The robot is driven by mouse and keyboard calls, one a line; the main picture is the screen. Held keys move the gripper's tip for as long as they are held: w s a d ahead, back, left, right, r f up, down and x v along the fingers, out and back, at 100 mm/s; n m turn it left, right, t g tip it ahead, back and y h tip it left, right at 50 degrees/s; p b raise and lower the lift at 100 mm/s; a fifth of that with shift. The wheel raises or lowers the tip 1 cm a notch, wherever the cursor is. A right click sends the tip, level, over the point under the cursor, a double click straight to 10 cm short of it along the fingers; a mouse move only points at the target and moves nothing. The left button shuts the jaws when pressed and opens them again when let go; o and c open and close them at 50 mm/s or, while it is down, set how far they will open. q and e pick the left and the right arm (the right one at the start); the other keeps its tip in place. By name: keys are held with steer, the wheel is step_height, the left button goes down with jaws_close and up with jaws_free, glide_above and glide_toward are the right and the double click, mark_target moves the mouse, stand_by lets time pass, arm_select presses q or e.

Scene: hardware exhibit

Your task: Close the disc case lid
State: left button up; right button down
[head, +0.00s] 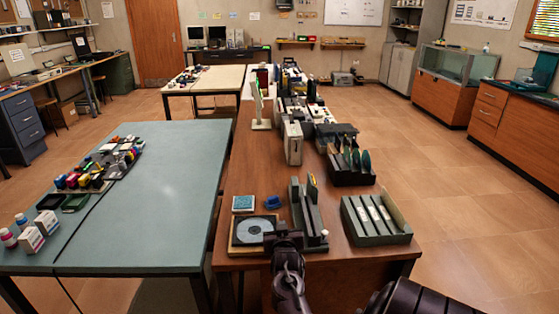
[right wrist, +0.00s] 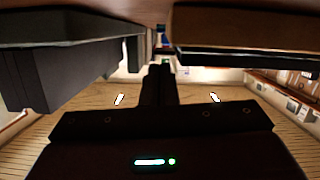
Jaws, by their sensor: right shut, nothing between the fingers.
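The disc case (head: 234,247) lies open at the front left of the brown table, with a pale blue-grey disc (head: 253,229) showing in it. I cannot make out its lid clearly. My right gripper (head: 272,240) is shut and empty, low at the case's right front corner, between the case and a grey-green upright holder (head: 307,217). I cannot tell whether it touches the case. In the right wrist view the shut fingers (right wrist: 160,75) point away between a dark grey block on the left and a brown, dark-edged slab on the right. My left gripper is not in view.
A small blue square tile (head: 243,203) and a blue piece (head: 273,202) lie behind the case. A grey-green slotted box (head: 376,220) stands to the right. More exhibits crowd the table farther back. The teal table (head: 150,210) at left is mostly clear.

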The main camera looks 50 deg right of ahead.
steer(key=shift+f, duration=0.4)
stand_by(0.4)
